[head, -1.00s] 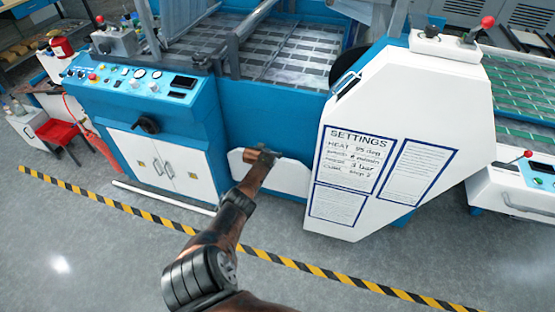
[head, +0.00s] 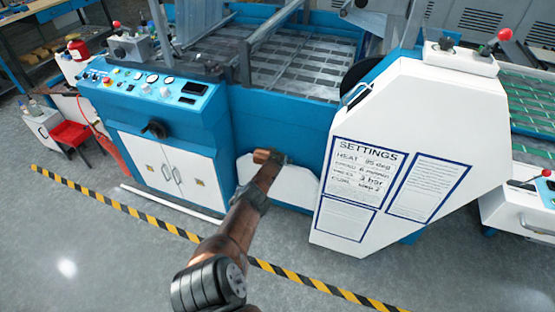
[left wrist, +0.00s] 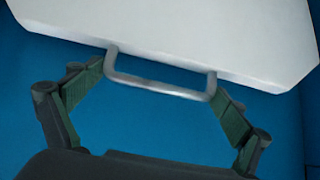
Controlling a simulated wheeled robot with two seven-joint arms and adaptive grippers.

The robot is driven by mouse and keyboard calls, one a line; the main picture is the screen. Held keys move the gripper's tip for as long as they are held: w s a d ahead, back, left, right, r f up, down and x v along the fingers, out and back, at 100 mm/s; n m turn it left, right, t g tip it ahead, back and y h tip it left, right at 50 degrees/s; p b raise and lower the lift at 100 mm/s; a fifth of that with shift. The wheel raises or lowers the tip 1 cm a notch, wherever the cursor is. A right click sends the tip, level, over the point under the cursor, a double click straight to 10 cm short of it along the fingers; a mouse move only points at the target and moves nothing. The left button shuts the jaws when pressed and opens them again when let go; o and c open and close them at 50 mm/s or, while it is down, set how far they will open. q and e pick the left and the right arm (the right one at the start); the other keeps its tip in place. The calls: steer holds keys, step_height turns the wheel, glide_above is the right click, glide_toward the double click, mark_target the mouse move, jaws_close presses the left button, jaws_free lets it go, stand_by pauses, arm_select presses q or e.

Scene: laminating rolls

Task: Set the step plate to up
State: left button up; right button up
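The step plate (head: 304,184) is a white panel low on the blue front of the machine, left of the settings board. In the left wrist view the plate (left wrist: 190,30) fills the top, with a grey metal loop handle (left wrist: 160,88) on its edge. My left gripper (head: 287,159) is at the plate's upper edge in the head view and hides part of it. In the left wrist view its fingers (left wrist: 158,80) are spread, one near each end of the handle. I cannot tell whether they touch it. The plate's tilt is hard to judge. My right gripper is not in view.
A white housing with a settings board (head: 365,175) stands close to the right of the plate. A control cabinet (head: 165,130) stands to the left. A white bar (head: 172,202) and a yellow-black floor stripe (head: 140,208) run in front. The grey floor is open.

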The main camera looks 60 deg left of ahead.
arm_select(q)
steer(key=shift+o, duration=0.7)
steer(key=shift+w+d, duration=0.2)
steer(key=shift+w, duration=0.1)
steer(key=shift+s, duration=0.15)
steer(key=shift+r, duration=0.1)
steer(key=shift+s, duration=0.2)
steer(key=v, duration=1.1)
steer(key=shift+d+r, duration=0.15)
steer(key=shift+r, duration=0.15)
steer(key=shift+c, duration=0.3)
